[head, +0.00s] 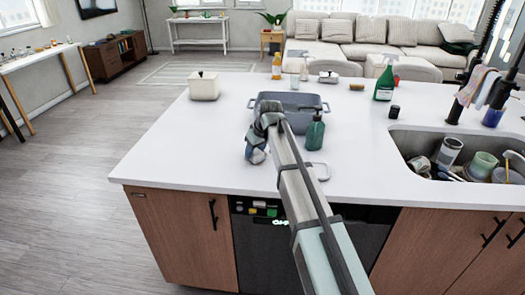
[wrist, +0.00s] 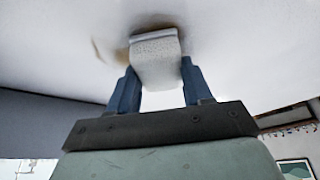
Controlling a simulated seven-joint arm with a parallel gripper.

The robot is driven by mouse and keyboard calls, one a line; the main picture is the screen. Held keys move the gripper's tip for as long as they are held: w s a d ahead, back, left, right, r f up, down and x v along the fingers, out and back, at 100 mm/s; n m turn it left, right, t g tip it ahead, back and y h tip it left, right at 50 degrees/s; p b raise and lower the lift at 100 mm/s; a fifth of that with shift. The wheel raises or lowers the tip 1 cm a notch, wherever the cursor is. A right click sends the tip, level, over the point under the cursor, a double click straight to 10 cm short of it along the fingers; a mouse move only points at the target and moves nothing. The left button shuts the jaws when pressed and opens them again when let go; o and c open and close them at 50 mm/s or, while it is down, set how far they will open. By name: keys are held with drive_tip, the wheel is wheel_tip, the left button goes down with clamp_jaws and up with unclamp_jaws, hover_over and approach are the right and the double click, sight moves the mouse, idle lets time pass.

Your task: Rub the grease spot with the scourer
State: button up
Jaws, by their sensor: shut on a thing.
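My gripper (wrist: 159,76) is shut on a pale grey-white scourer (wrist: 155,62), held between its two blue fingers in the wrist view. The scourer's far edge is at or very close to the white counter surface; I cannot tell if it is touching. A brownish grease spot (wrist: 123,54) shows on the counter beside and behind the scourer, partly hidden by it. In the head view my gripper (head: 256,154) is low over the counter, left of the green soap bottle. The scourer and the spot cannot be made out there.
A grey-blue tub (head: 303,121) and a dark green soap bottle (head: 315,132) stand close to my arm. A white canister (head: 204,86) is at the back left. A sink (head: 408,143) full of dishes is on the right. The counter's left front is clear.

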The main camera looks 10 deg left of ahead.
drive_tip(key=a, duration=0.3)
drive_tip(key=shift+a, duration=0.15)
drive_tip(key=shift+a+f, duration=0.1)
drive_tip(key=shift+a, duration=1.05)
drive_tip(key=shift+w+d, duration=0.15)
drive_tip(key=shift+w, duration=0.8)
drive_tip(key=shift+s+d, duration=0.2)
drive_tip(key=shift+d, duration=5.95)
wheel_tip(320, 180, up, 8)
drive_tip(key=shift+a, duration=0.1)
